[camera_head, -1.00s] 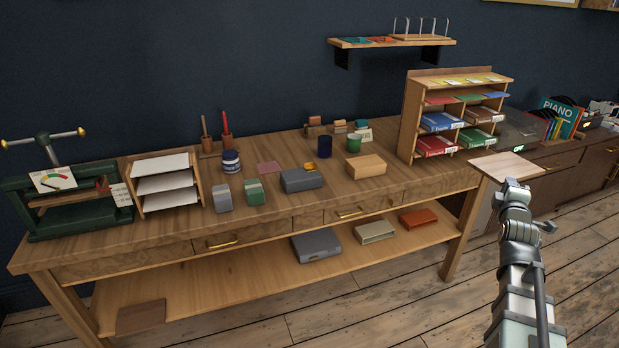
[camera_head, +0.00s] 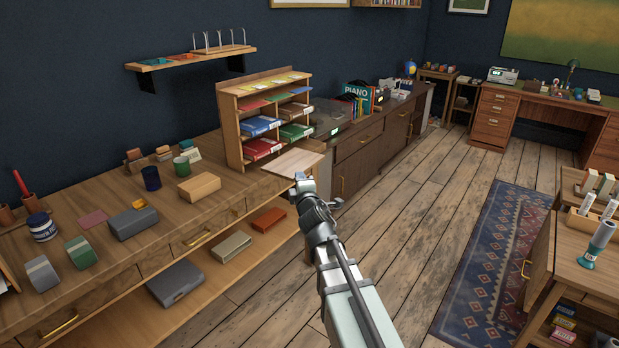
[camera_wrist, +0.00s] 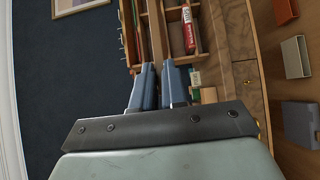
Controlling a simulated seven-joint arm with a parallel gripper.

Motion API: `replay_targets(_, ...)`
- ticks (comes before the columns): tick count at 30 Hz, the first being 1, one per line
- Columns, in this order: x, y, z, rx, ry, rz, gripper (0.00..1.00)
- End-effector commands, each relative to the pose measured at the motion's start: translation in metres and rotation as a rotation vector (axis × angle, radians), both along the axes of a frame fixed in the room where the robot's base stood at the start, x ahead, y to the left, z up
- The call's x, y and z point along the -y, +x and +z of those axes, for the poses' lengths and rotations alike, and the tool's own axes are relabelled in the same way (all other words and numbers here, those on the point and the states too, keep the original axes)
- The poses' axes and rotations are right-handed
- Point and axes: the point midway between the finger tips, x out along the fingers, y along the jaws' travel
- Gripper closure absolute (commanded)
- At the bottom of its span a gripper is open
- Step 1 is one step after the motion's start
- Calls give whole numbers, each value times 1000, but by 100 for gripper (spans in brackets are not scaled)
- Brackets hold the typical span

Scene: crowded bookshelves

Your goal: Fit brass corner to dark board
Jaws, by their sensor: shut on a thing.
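My gripper (camera_head: 300,178) is shut on a flat, light-brown wooden board (camera_head: 293,162). The board lies roughly level at the fingertips, in front of the bench's right end. In the wrist view my two blue-grey fingers (camera_wrist: 158,85) are close together, with a thin brown edge (camera_wrist: 154,40) between them. I cannot make out a brass corner for certain. A small orange-yellow piece (camera_head: 138,205) rests on a grey box (camera_head: 132,223) on the bench, too small to identify. I see no clearly dark loose board.
The bench (camera_head: 225,215) holds a colourful-tray organiser (camera_head: 229,125), a tan block (camera_head: 199,187) and cups. A dark cabinet (camera_head: 365,150) stands beyond. Open floor (camera_head: 420,205) and a patterned rug (camera_head: 495,255) lie right, with another desk (camera_head: 590,260) at the edge.

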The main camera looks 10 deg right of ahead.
Motion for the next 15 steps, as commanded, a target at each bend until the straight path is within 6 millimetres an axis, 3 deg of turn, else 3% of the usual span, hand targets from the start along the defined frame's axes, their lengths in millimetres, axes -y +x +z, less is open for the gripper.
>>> replay_targets(15,-42,-1,-20,1,-1,24,100)
